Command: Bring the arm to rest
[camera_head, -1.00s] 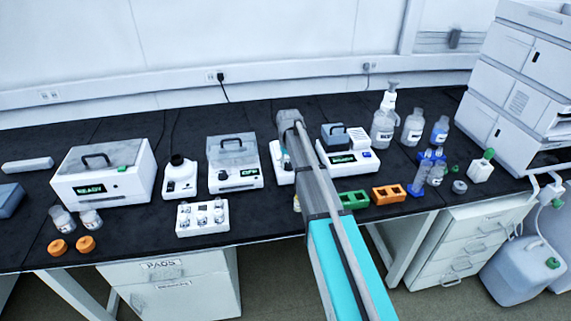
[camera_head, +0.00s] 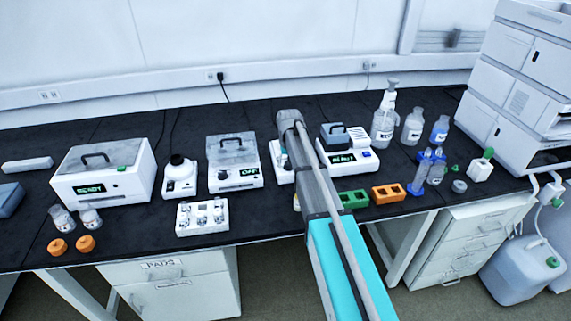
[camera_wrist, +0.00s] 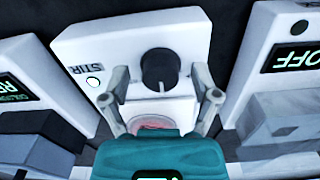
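My arm (camera_head: 322,190) reaches out over the bench in the head view, and its far end hides my gripper there. In the wrist view my gripper (camera_wrist: 160,85) has its two fingers spread apart, on either side of the dark knob (camera_wrist: 158,66) of a white stirrer (camera_wrist: 112,50) marked STIR. Nothing is clearly held between the fingers. A white and reddish round surface shows low between them, and I cannot tell what it is. The stirrer (camera_head: 280,165) is partly hidden behind my arm in the head view.
A white device reading OFF (camera_head: 234,160) stands left of my arm, and one with a lit display (camera_head: 348,162) stands right. A white vial rack (camera_head: 202,228), a green rack (camera_head: 354,199) and an orange rack (camera_head: 388,192) sit near the front edge. Bottles (camera_head: 412,127) stand at the back right.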

